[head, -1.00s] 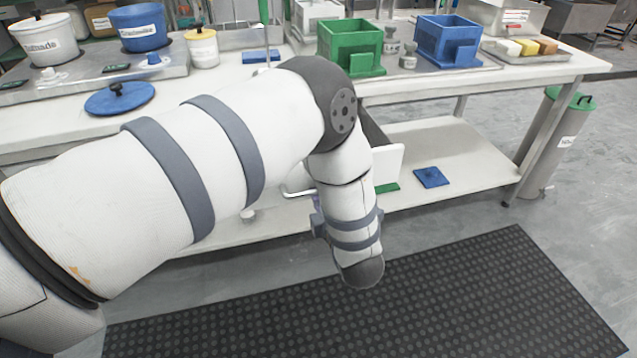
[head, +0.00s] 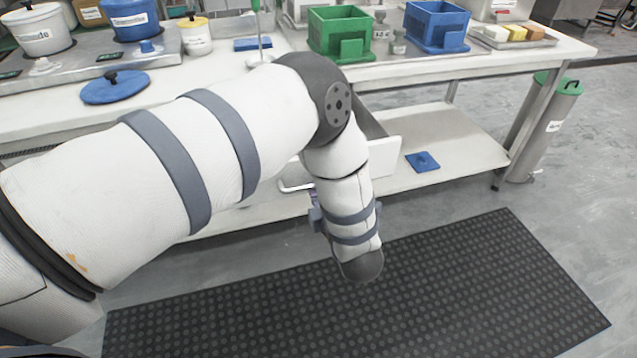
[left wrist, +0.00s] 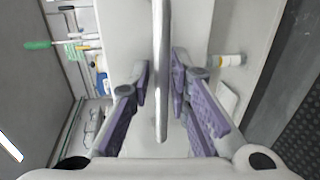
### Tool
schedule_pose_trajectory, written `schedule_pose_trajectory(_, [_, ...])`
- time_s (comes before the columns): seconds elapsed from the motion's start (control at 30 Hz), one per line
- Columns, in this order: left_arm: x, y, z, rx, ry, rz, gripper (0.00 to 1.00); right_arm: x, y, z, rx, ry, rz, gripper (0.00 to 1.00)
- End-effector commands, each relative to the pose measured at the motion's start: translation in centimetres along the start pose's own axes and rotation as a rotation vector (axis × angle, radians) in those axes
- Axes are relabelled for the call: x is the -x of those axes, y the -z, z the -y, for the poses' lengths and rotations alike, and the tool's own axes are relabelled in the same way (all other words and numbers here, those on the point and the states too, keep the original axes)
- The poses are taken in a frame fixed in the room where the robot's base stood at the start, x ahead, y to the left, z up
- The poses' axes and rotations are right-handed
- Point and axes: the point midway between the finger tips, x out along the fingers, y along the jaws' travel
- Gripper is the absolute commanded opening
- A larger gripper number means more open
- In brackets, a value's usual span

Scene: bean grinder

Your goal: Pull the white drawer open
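The white drawer (head: 384,153) stands partly pulled out under the bench, its dark inner side showing behind the front panel. In the left wrist view its pale front (left wrist: 190,25) fills the upper middle. The silver bar handle (left wrist: 161,45) runs between the purple pads of my left gripper (left wrist: 160,80), with one finger close on each side. The handle's bent end (head: 293,187) also shows in the head view. There, my left forearm hides most of the gripper and part of the drawer. My right gripper is not in view.
The bench top (head: 230,88) carries pots, a green bin (head: 340,33) and a blue bin (head: 436,27). A blue square (head: 422,161) lies on the lower shelf (head: 455,140). A dark mat (head: 470,280) covers the floor in front, free of objects.

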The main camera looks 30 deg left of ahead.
Motion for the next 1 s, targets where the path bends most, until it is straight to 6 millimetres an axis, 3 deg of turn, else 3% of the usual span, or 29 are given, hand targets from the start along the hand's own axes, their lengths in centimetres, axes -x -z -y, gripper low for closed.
schedule_pose_trajectory(0.27, [1.0,-0.1,0.1,-0.002,0.004,0.002,0.17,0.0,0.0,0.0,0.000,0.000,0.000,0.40])
schedule_pose_trajectory(0.5, [7.3,-0.1,0.1,-0.001,0.004,0.003,0.17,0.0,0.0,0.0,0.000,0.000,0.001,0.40])
schedule_pose_trajectory(0.7, [11.2,0.0,0.1,0.000,0.002,0.002,0.17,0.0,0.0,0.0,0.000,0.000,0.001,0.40])
schedule_pose_trajectory(1.0, [12.0,0.0,0.0,0.000,0.000,-0.001,0.17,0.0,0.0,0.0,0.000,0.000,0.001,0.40])
